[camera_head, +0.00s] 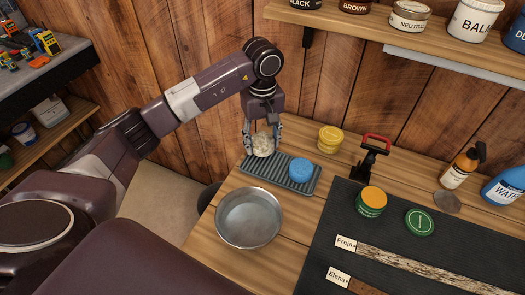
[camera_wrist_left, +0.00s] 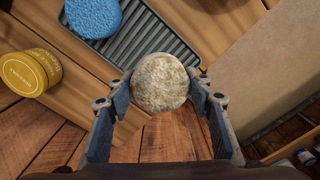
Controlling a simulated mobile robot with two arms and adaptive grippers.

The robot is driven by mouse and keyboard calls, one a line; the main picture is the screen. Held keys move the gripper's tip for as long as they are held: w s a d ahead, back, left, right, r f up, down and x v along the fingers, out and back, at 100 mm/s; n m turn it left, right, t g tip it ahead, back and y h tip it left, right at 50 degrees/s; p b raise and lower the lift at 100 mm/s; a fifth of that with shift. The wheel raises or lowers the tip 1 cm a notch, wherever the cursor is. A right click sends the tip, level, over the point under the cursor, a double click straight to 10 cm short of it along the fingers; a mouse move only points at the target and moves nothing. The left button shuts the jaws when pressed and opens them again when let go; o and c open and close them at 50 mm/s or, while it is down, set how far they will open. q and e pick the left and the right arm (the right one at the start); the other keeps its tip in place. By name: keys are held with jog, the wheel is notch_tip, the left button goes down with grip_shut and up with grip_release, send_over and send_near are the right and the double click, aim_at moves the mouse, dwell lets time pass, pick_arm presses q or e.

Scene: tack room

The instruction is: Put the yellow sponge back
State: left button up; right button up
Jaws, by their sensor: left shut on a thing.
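A round, pale yellow, foamy-looking sponge (camera_head: 263,145) is between the fingers of my left gripper (camera_head: 262,138), which is shut on it. In the left wrist view the sponge (camera_wrist_left: 161,82) sits between both fingertips (camera_wrist_left: 160,92). It is over the left end of a grey ribbed tray (camera_head: 272,175). I cannot tell whether it touches the tray. A blue sponge (camera_head: 300,170) lies on the right part of the tray, apart from the held one; it also shows in the left wrist view (camera_wrist_left: 93,16). My right gripper is not in view.
A metal bowl (camera_head: 249,217) stands in front of the tray. A shelf (camera_head: 355,27) hangs above.

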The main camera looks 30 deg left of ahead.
aim_at(263, 161)
pick_arm(q)
jog(key=shift+f, duration=0.65)
notch_tip(263, 161, down, 4)
jog(key=shift+p, duration=0.55)
jog(key=shift+f, duration=0.1)
jog(key=shift+f, duration=0.15)
jog(key=o, duration=1.2)
